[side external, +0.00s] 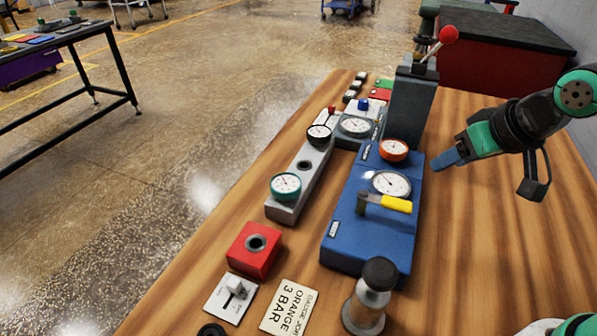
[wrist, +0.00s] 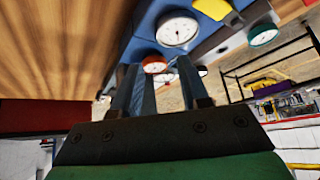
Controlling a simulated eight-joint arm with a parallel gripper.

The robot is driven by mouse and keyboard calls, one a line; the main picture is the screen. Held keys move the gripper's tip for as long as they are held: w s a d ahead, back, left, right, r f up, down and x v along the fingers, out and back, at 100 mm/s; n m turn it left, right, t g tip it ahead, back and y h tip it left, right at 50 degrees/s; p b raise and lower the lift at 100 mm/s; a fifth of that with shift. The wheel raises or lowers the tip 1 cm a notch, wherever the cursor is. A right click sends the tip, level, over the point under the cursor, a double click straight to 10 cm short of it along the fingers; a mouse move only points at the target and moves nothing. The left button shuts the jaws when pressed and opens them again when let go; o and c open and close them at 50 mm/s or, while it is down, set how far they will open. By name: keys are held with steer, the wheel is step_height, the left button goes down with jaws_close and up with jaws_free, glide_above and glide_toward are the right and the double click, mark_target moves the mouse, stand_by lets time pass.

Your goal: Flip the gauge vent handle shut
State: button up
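The gauge vent handle is a yellow-gripped lever (side external: 397,204) on the blue block (side external: 345,245), below a white-faced gauge (side external: 390,184). Its grip points right across the block from a dark valve stem. In the wrist view, the yellow grip (wrist: 214,8) shows at the top edge, partly cut off, beside the white gauge (wrist: 178,31). My gripper (side external: 443,160) hangs right of the blue block, apart from the handle. In the wrist view, my gripper's two blue-grey fingers (wrist: 157,68) stand apart with nothing between them.
An orange gauge (side external: 394,149) and a grey block with a red-knobbed lever (side external: 448,35) stand behind the handle. A grey rail with a green gauge (side external: 286,185) lies left. A black-topped cylinder (side external: 367,295) stands in front. The wooden table (side external: 480,240) is clear at right.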

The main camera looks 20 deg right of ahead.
mark_target(384, 201)
steer(key=shift+w+a+r+m+g, duration=0.7)
steer(key=shift+a+r+m+g, duration=0.1)
steer(key=shift+m, duration=0.4)
jaws_close()
steer(key=shift+w+a+r+m+g+h, duration=0.3)
steer(key=shift+w+a+m+g+h, duration=0.15)
steer(key=shift+m, duration=0.5)
steer(key=shift+w+a+r+m+g+h, duration=0.3)
steer(key=shift+a+m+g+h, duration=0.15)
steer(key=shift+m, duration=0.45)
steer(key=shift+w+a+r+m+g+h, duration=0.35)
steer(key=shift+a+m, duration=0.2)
steer(key=shift+m, duration=0.4)
steer(key=shift+f, duration=0.1)
steer(key=x, duration=0.9)
steer(key=shift+w+d+f, duration=0.15)
steer(key=shift+w+f, duration=0.1)
steer(key=shift+f, duration=0.1)
steer(key=shift+s+a, duration=0.85)
steer(key=shift+a, duration=0.05)
steer(key=shift+s+a, duration=0.55)
steer(key=shift+s, duration=0.05)
